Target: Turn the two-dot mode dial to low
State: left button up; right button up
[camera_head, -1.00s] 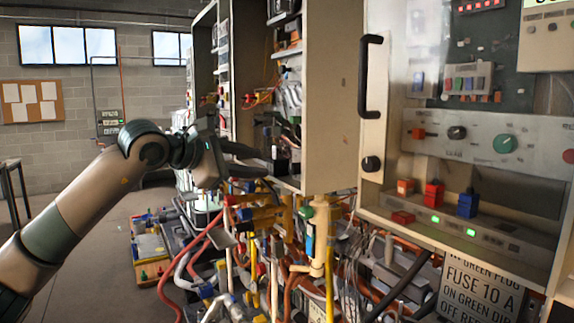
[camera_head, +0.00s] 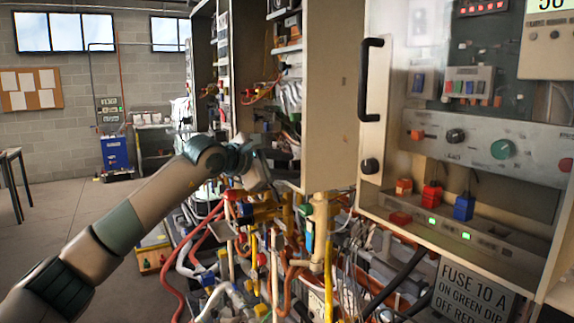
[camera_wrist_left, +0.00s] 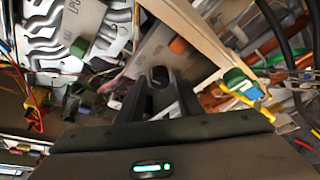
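A cabinet panel (camera_head: 535,150) at the right in the head view carries a black dial (camera_head: 456,135), a green dial (camera_head: 503,149) and a red round knob (camera_head: 566,165) cut by the edge. Dot marks are too small to read, so I cannot tell which is the two-dot mode dial. My left gripper (camera_head: 272,184) is left of the tan cabinet side, among cables and well apart from these dials. My right gripper is out of view.
The tan cabinet side (camera_head: 332,95) and a black handle (camera_head: 370,80) stand between my left gripper and the dials. Pipes and cables (camera_head: 290,260) crowd below. A sign (camera_head: 472,292) hangs under the right cabinet. Floor at the left is open.

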pick_arm(q)
jog(key=c, duration=0.8)
